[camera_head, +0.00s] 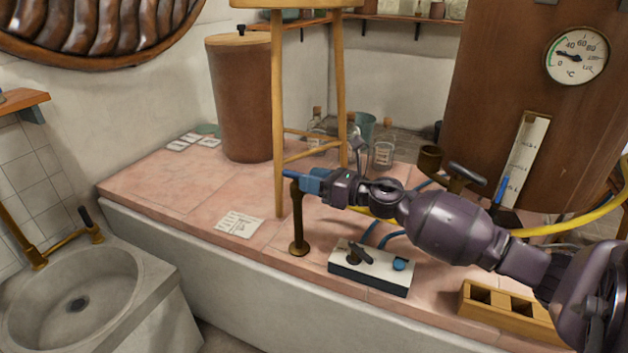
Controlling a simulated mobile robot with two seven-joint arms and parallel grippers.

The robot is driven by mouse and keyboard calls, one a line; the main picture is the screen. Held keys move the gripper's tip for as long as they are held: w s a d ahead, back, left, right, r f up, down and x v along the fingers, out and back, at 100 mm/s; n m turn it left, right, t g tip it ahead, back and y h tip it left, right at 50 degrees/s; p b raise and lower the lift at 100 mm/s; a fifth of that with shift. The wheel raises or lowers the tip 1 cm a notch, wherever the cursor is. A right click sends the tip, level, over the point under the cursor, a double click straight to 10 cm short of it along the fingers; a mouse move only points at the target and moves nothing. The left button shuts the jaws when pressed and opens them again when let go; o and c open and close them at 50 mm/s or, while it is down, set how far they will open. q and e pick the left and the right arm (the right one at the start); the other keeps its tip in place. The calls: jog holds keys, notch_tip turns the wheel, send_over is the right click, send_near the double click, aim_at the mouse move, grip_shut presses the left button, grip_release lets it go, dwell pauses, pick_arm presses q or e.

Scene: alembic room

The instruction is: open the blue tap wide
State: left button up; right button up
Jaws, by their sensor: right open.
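A brass post (297,222) with a round foot stands near the front edge of the pink tiled bench. A blue lever-like piece (289,174) shows at its top, pointing left; I take this to be the blue tap. My right gripper (314,182) reaches in from the right at the top of the post, open and very close to the blue piece. The gripper hides part of the tap's top, so I cannot tell whether they touch or how far the tap is turned. My left gripper is out of view.
A wooden stool (278,110) stands just behind the tap. A switch box (371,268) and a wooden rack (505,311) lie near the bench front. A large copper vessel (470,90) with another brass tap (465,174) stands right. A stone basin (130,290) is at left.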

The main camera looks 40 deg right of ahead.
grip_shut()
